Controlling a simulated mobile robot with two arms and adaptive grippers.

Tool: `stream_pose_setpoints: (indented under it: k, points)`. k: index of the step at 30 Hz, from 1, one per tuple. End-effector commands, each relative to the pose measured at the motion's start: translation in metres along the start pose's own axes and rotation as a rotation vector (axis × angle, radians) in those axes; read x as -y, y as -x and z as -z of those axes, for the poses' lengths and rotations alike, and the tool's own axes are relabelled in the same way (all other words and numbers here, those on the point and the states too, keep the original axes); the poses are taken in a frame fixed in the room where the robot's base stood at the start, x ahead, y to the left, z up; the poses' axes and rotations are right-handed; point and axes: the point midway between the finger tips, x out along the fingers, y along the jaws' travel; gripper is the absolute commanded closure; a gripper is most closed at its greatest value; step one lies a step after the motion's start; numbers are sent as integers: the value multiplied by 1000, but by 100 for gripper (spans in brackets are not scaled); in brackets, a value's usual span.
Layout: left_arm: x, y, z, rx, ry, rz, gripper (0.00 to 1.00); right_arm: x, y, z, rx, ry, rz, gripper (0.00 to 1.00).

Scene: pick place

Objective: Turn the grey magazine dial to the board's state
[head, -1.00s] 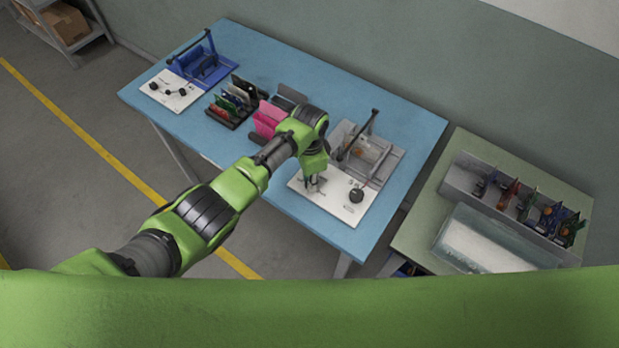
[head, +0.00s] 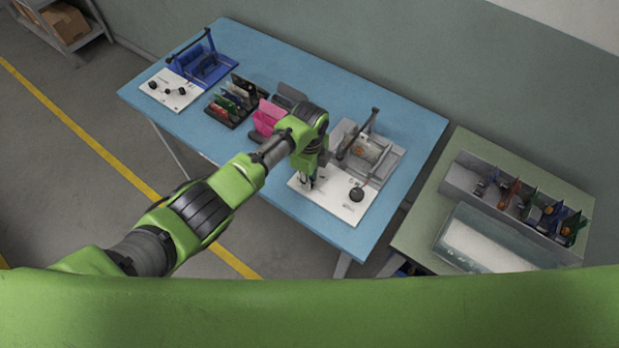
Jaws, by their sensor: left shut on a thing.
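The grey magazine (head: 385,166) with its raised dark handle (head: 366,128) stands on the right part of the blue table. A board shows inside it, too small to read. A white panel (head: 330,205) lies in front of it, with a round black knob (head: 357,194) at its right side. My left gripper (head: 308,184) points down at the panel's left part, apart from the black knob. It is shut on the dial there, which the fingers mostly hide. The dial's setting cannot be read. My right gripper is not in view.
Pink boards (head: 268,117) and a dark rack of boards (head: 235,100) stand left of my arm. A blue magazine (head: 205,65) with its own white panel (head: 168,91) is at the far left. A grey bin (head: 468,183) and clear box (head: 445,240) sit on the green side table.

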Motion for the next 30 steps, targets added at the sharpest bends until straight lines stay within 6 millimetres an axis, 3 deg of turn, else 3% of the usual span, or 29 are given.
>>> stream_pose_setpoints:
  k: [9, 25, 26, 27, 30]
  points:
    - [1, 1, 0, -1, -113, 2, 100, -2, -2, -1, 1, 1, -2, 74]
    - [1, 1, 0, -1, -131, 2, 100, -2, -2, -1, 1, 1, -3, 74]
    - [1, 1, 0, -1, -131, 2, 72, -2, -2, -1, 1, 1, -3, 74]
    - [1, 1, 0, -1, -131, 2, 63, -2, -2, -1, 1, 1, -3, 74]
    - [1, 1, 0, -1, -131, 2, 63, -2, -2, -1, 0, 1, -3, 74]
